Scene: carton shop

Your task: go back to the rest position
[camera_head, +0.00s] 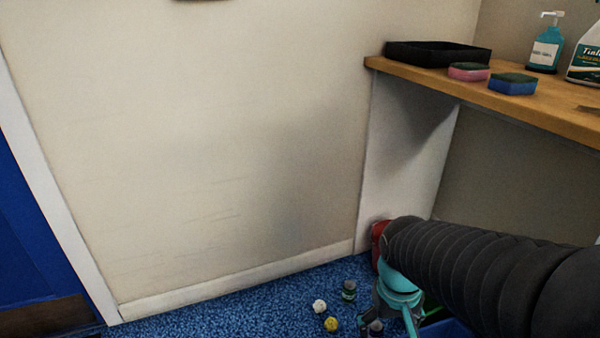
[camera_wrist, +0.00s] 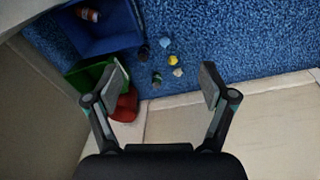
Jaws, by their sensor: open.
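My gripper (camera_wrist: 162,86) is open in the wrist view, with its two fingers spread wide and nothing between them. It points down over the blue carpet near the wall's base. In the head view my dark, ribbed arm reaches in from the right, and my gripper's fingertips are not clearly visible there. Several small items lie on the carpet: a white one (camera_head: 319,306), a yellow one (camera_head: 331,324) and a dark bottle-like one (camera_head: 349,290). They also show in the wrist view, where the yellow one (camera_wrist: 172,60) lies beyond the fingertips.
A blue bin (camera_wrist: 103,40) holding an orange-brown item, a green bin (camera_wrist: 88,82) and a red object (camera_wrist: 125,105) stand close to my left finger in the wrist view. A wooden shelf (camera_head: 480,90) carries a black tray (camera_head: 437,54), sponges and bottles. Open carpet lies right of the items in the wrist view.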

